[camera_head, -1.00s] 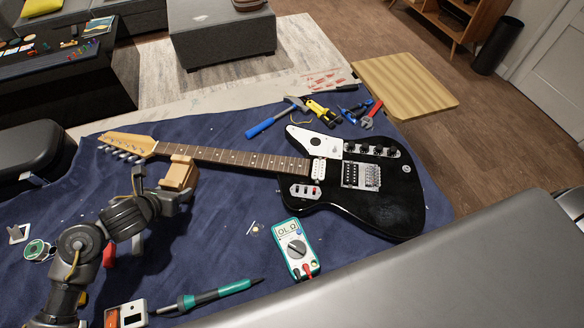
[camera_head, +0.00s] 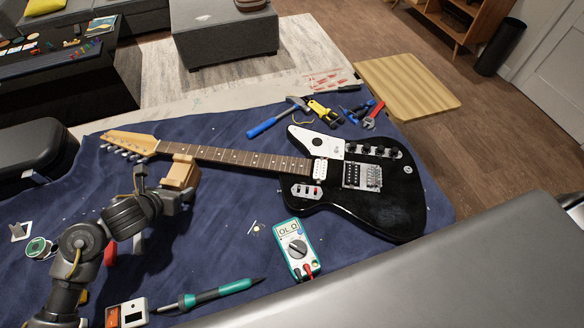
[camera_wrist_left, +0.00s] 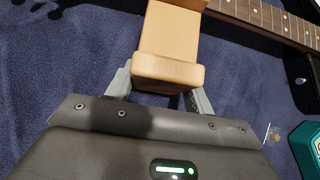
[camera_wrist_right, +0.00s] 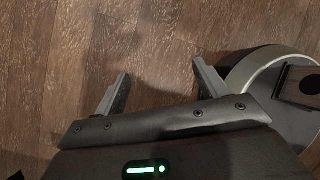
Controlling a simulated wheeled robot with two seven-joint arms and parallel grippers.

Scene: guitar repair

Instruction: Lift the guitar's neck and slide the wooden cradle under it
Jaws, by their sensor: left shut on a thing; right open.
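The black electric guitar (camera_head: 385,200) lies on the blue cloth with its body at the right and its neck (camera_head: 235,157) running left to the wooden headstock (camera_head: 130,140). The wooden cradle (camera_head: 181,173) is at the neck near the headstock end. In the left wrist view the cradle (camera_wrist_left: 170,45) reaches up to the neck; whether it touches or bears the neck I cannot tell. My left gripper (camera_head: 172,192) is shut on the cradle's near end, with a finger on each side in the left wrist view (camera_wrist_left: 160,88). My right gripper (camera_wrist_right: 160,85) is open and empty above the wooden floor.
A hammer (camera_head: 270,122), pliers and other tools lie beyond the guitar. A multimeter (camera_head: 296,248) and a soldering iron (camera_head: 215,293) lie on the near side. A black case (camera_head: 38,148) stands at the left.

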